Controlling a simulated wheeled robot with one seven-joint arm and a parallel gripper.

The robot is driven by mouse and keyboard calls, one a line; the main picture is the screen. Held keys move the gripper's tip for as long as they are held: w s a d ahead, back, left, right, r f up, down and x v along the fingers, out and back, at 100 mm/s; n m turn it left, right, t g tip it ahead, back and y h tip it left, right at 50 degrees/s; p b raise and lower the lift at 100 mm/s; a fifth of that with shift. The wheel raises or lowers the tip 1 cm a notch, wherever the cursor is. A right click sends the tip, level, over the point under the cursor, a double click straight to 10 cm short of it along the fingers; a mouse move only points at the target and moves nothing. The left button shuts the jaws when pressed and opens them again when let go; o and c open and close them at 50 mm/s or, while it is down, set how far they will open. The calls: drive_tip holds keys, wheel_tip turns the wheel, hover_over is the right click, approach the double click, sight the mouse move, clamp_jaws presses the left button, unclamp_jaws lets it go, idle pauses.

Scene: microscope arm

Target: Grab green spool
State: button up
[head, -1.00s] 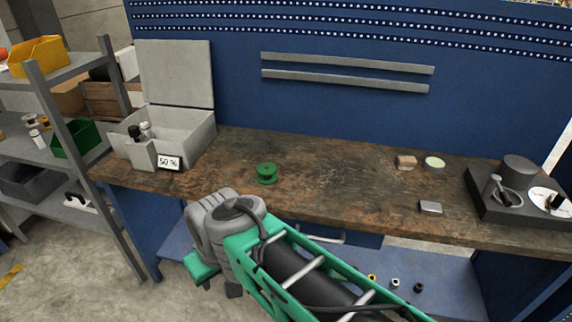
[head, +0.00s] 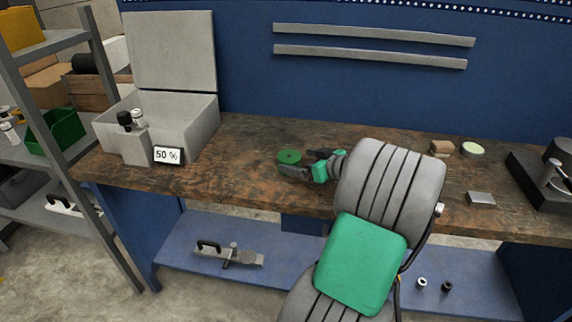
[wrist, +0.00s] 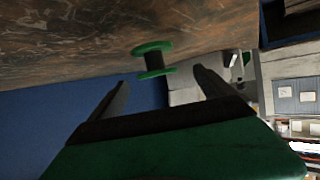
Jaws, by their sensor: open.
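The green spool (head: 288,157) stands on the brown workbench (head: 240,185), left of my gripper in the head view. In the wrist view the spool (wrist: 153,60) shows two green flanges and a dark core, just beyond and between the two fingertips. My gripper (head: 299,163) is open and low over the bench, its fingers pointing left at the spool. In the wrist view my gripper (wrist: 160,85) has its fingers spread wide with nothing between them. Whether a finger touches the spool cannot be told.
A grey open box (head: 190,125) with a "50 %" label (head: 168,155) stands at the bench's left. A brown block (head: 441,148), a pale green disc (head: 473,149) and a small metal block (head: 481,199) lie to the right. A dark device (head: 545,178) stands at the far right.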

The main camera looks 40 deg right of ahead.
sight(286, 158)
drive_tip(key=x, duration=0.3)
drive_tip(key=a+x, duration=0.1)
drive_tip(key=x, duration=0.1)
drive_tip(key=shift+w+r, duration=0.15)
drive_tip(key=shift+w, duration=0.5)
drive_tip(key=shift+c, duration=0.3)
drive_tip(key=c, duration=1.3)
drive_tip(key=shift+c, duration=0.7)
